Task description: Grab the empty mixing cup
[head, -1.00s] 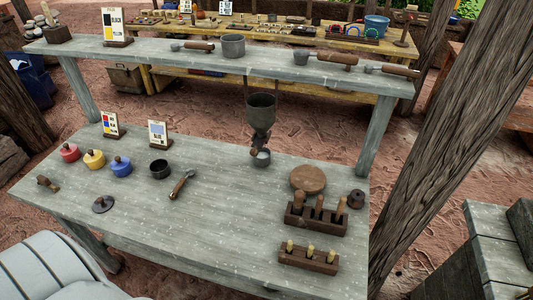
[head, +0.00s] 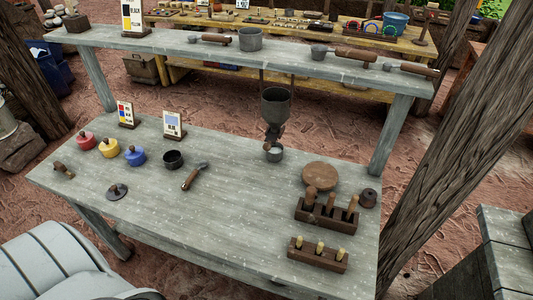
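A small dark round cup (head: 173,160) stands upright on the grey wooden workbench (head: 230,225), left of its middle. Its inside looks dark and empty. A second small cup (head: 274,153) stands under a hanging metal funnel (head: 277,104); something pale shows inside it. A larger grey metal pot (head: 250,40) stands on the raised shelf; its contents cannot be made out. Neither of my grippers is in view.
Tool blocks (head: 326,216) fill the right side. The bench's front middle is clear.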

